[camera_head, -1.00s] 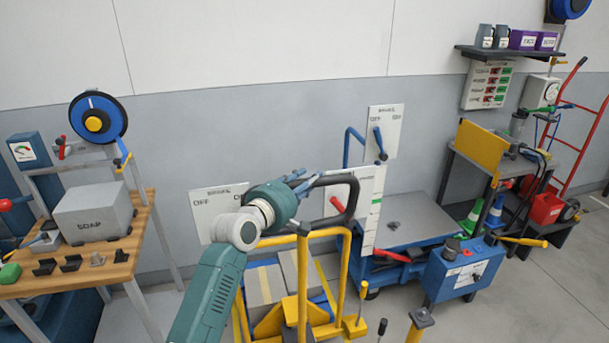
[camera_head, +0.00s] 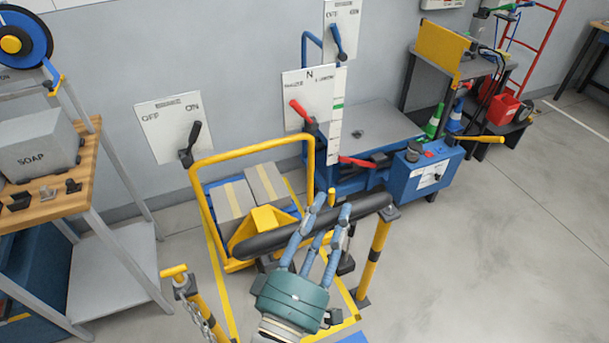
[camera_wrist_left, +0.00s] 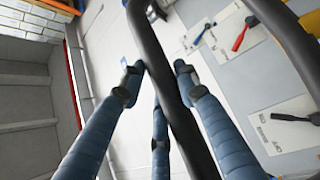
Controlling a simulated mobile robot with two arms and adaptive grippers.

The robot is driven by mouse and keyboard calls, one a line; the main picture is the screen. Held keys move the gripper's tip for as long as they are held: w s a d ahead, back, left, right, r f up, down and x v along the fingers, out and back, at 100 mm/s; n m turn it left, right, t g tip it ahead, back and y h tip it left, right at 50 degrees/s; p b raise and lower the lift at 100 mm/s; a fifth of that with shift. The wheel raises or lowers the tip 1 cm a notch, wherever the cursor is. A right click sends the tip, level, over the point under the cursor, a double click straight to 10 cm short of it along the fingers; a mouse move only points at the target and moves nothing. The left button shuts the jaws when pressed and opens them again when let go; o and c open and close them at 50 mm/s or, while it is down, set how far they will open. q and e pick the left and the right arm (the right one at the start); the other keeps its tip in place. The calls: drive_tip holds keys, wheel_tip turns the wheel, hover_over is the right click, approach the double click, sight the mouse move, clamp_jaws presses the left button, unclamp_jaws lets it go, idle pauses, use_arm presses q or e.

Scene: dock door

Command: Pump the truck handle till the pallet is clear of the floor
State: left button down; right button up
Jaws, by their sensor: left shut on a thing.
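The pallet truck's black handle (camera_head: 275,241) is swung low towards me, in front of the yellow frame. My left gripper (camera_head: 330,207) is shut on its bar, with blue fingers around it. In the left wrist view the black bar (camera_wrist_left: 158,72) runs between the fingers (camera_wrist_left: 155,80). Behind the handle, two taped grey boxes (camera_head: 233,199) sit in the yellow frame (camera_head: 250,151). Only a little blue shows beneath them, perhaps the pallet. The gap between pallet and floor is hidden. My right gripper is not in view.
Yellow posts (camera_head: 374,255), one with a chain (camera_head: 198,310), stand close on both sides of the handle. A wooden-topped bench (camera_head: 75,178) stands left, a blue lift cart (camera_head: 425,172) behind right. Floor at right is clear.

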use_arm(q)
drive_tip(key=s+d+f+m+h+b, duration=0.1)
drive_tip(key=s+d+f+b, duration=0.2)
drive_tip(key=s+f, duration=0.3)
drive_tip(key=shift+s+m+t+b, duration=0.35)
drive_tip(key=shift+s+b, duration=0.55)
drive_tip(key=shift+s, duration=0.7)
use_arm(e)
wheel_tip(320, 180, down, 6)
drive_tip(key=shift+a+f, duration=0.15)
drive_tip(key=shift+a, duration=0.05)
